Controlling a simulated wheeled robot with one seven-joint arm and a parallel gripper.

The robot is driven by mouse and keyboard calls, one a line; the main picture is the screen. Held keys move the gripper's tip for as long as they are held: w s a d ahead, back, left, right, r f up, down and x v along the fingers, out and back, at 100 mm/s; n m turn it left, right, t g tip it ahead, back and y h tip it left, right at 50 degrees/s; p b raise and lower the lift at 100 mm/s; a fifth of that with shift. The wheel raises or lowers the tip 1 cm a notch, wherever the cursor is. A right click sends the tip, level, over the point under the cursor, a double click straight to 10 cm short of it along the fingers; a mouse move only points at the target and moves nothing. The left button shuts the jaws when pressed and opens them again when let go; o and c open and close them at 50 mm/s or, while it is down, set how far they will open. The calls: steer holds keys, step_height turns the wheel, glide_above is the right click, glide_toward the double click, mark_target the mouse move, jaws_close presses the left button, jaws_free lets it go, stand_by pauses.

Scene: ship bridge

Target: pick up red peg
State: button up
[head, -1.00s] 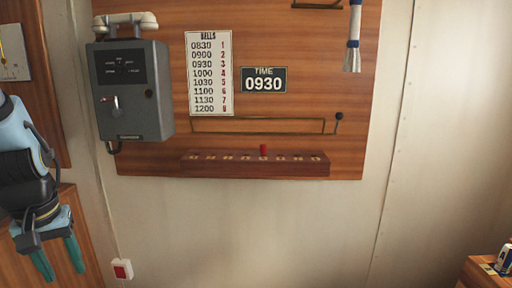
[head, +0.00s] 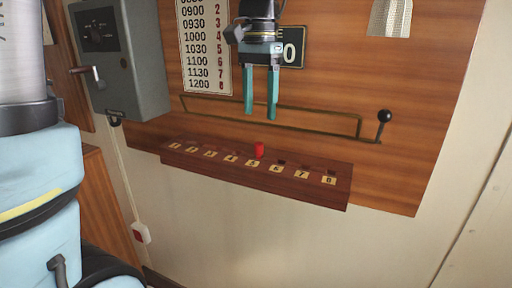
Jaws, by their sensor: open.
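The red peg (head: 259,150) stands upright in the wooden rack (head: 322,194) on the wall board, at the hole above the number 5 label. My gripper (head: 261,117) points down with its two teal fingers apart and nothing between them. In the picture its fingertips are a little above the peg, not touching it. How far it is from the board in depth is hard to tell.
A thin brass rail (head: 311,119) with a black-knobbed lever (head: 384,116) runs across the board behind my gripper. A grey telephone box (head: 135,65) hangs at the left. The bells chart (head: 204,60) and time sign (head: 293,46) are above.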

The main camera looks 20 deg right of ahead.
mark_target(259, 143)
step_height(259, 143, down, 2)
steer(key=shift+f, duration=0.1)
steer(key=shift+s+a+f+p, duration=0.15)
steer(key=shift+f+p, duration=0.35)
steer(key=shift+f, duration=0.95)
steer(key=shift+s+a+f+p, duration=0.1)
steer(key=shift+f+p, duration=0.35)
steer(key=shift+f, duration=0.95)
jaws_close()
